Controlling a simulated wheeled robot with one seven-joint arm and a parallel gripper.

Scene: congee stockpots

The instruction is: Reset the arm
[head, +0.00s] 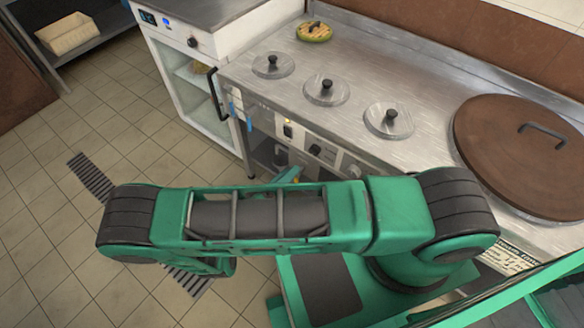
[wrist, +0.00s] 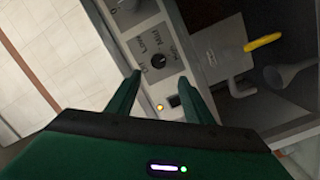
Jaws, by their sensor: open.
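My gripper (wrist: 160,92) shows in the wrist view as two green fingers set apart, with nothing between them. Past the fingertips is a counter-front control panel (wrist: 158,60) with a dark knob, a lit yellow lamp and a dark switch. I cannot tell the exact gap to the panel. In the head view my green arm lies folded across the lower middle, in front of the counter. Most of my gripper is hidden behind the arm there; only a small green part shows near the counter front.
The steel counter (head: 420,85) holds several small round lids with black knobs, a large brown lid (head: 525,150) and a yellow-topped item (head: 314,32). A white cabinet (head: 190,70) adjoins it. A shelf with a beige bin (head: 67,33) stands far left. The tiled floor at left is clear.

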